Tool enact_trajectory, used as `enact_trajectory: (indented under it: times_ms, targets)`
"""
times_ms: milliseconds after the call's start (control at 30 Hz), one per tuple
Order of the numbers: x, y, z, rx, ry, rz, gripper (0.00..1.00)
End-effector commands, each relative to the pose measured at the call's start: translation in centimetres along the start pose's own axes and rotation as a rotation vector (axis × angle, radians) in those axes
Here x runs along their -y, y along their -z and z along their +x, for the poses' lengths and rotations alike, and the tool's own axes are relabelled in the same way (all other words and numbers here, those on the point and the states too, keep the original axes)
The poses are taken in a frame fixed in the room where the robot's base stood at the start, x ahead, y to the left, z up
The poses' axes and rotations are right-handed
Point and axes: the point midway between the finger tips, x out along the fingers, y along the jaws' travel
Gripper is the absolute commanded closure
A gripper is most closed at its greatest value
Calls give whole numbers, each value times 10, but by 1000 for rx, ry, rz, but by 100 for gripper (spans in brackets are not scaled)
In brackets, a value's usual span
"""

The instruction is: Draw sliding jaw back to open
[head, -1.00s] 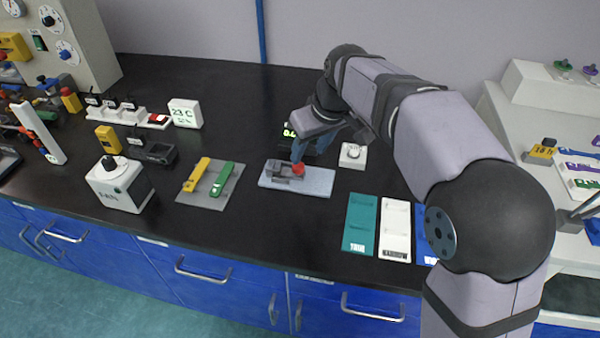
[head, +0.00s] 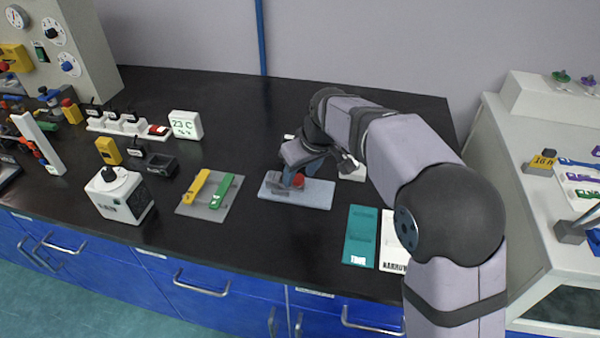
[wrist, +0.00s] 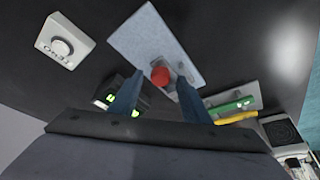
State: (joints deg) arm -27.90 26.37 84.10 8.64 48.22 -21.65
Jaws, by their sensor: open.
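The fixture is a pale blue-grey plate (head: 318,194) on the dark bench, with a grey jaw part (head: 273,180) and a red knob (head: 299,181) on it. The plate (wrist: 155,35), the red knob (wrist: 160,77) and grey metal jaw parts (wrist: 186,70) also show in the wrist view. My gripper (head: 291,176) is low over the plate, at the knob. In the wrist view my gripper (wrist: 163,90) has its two blue fingers apart, with the knob between or just beyond their tips. I cannot tell whether a finger touches it. The fingers partly hide the jaw.
A grey board with a yellow and a green bar (head: 208,195) lies left of the plate. A green-digit display (wrist: 120,98) and a white ZERO button box (wrist: 63,42) are close by, behind the plate. A teal tray (head: 360,236) lies to the right. Bench between them is clear.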

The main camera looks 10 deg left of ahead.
Motion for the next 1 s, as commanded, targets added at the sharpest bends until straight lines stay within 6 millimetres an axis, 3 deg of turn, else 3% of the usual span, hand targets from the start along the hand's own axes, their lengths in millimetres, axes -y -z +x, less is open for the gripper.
enact_trajectory:
  times_ms: [300,467,500,667,1000]
  targets:
    - [0,0,2,1,0,0,60]
    - [0,0,2,1,0,0,98]
    - [0,0,2,0,0,0,100]
    - [-4,-3,0,0,-1,1,100]
    - [-40,-37,-13,0,-1,2,100]
